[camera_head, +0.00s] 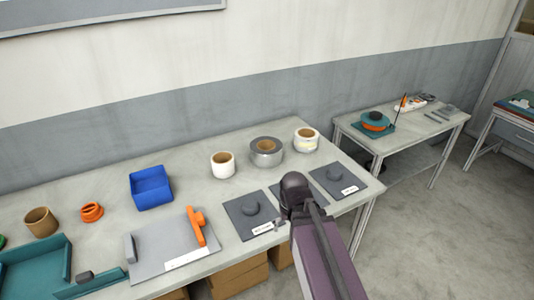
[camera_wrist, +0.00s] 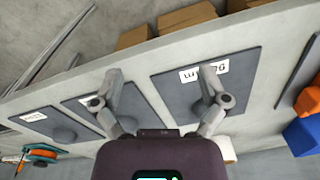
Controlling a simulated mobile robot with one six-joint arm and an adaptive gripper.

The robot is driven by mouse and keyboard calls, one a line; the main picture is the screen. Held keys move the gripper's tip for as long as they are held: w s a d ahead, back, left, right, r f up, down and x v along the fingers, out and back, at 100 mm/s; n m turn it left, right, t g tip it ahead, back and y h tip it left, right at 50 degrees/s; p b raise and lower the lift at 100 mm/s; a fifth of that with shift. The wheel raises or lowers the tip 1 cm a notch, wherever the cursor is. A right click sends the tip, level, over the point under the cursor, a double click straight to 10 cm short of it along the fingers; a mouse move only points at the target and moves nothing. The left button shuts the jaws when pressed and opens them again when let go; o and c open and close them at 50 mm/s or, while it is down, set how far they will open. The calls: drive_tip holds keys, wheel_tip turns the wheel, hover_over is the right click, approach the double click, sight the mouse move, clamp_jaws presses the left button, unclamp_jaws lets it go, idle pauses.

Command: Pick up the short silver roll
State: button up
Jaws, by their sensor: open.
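A short, wide silver roll (camera_head: 267,158) with a brown core stands on the grey table (camera_head: 110,212), between a cream-white roll (camera_head: 222,166) and a pale banded roll (camera_head: 305,143). My gripper (camera_wrist: 162,105) is open, its two fingers spread wide with nothing between them. It is over the front part of the table, by the dark mats, apart from the rolls. In the head view my arm hides most of it. The silver roll does not show clearly in the wrist view; a white edge (camera_wrist: 228,150) shows behind the right finger.
Dark labelled mats with round knobs (camera_head: 250,215) lie in front of the rolls. A blue bin (camera_head: 151,187), an orange-handled grey board (camera_head: 172,245) and a teal tray (camera_head: 35,262) are to the left. A second table (camera_head: 400,135) stands at the right.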

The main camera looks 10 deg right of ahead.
drive_tip(key=w+n+t+y, duration=0.1)
drive_tip(key=w, duration=0.4)
drive_tip(key=w+a+n+t+y+b, duration=0.1)
drive_tip(key=w+t, duration=0.1)
drive_tip(key=w, duration=0.4)
drive_tip(key=w+a+n+t+y, duration=0.1)
drive_tip(key=w, duration=0.5)
drive_tip(key=shift+a+r+n+y+b, duration=0.15)
drive_tip(key=shift+r+n+y+b, duration=0.15)
drive_tip(key=shift+r+y+b, duration=0.1)
drive_tip(key=w+r+n+t+y, duration=0.1)
drive_tip(key=w+r+t, duration=0.15)
drive_tip(key=w, duration=0.55)
drive_tip(key=t+b, duration=0.1)
drive_tip(key=t, duration=0.3)
approach(256, 150)
drive_tip(key=d+v, duration=0.1)
drive_tip(key=v, duration=0.2)
drive_tip(key=shift+s+a+r+n+y, duration=0.1)
drive_tip(key=shift+a+n+y, duration=0.05)
drive_tip(key=shift+n+y, duration=0.3)
drive_tip(key=shift+b, duration=0.3)
drive_tip(key=shift+b+x, duration=2)
drive_tip(key=shift+x, duration=2.3)
